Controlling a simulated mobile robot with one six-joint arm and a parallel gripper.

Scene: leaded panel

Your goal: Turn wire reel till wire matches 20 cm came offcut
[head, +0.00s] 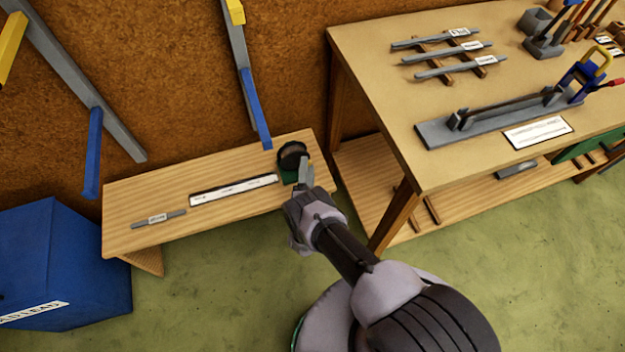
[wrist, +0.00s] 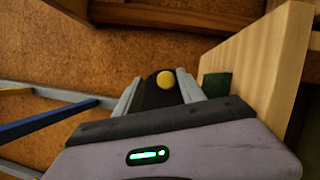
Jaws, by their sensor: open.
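The wire reel (head: 292,153) is a dark round drum on a green base (head: 288,177) at the right end of the low bench. My gripper (head: 305,172) is open right at the reel, in front of it. In the wrist view the open fingers (wrist: 160,92) stand on either side of a dark part of the reel (wrist: 158,95) with a yellow knob (wrist: 166,80). I cannot tell whether they touch it. A grey came offcut (head: 174,214) with a white label lies at the bench's left end. I cannot make out any wire.
A white marked strip (head: 233,189) lies mid-bench on the low wooden bench (head: 130,195). A blue bin (head: 60,260) stands left. A taller workbench (head: 395,110) with came strips and tools stands right.

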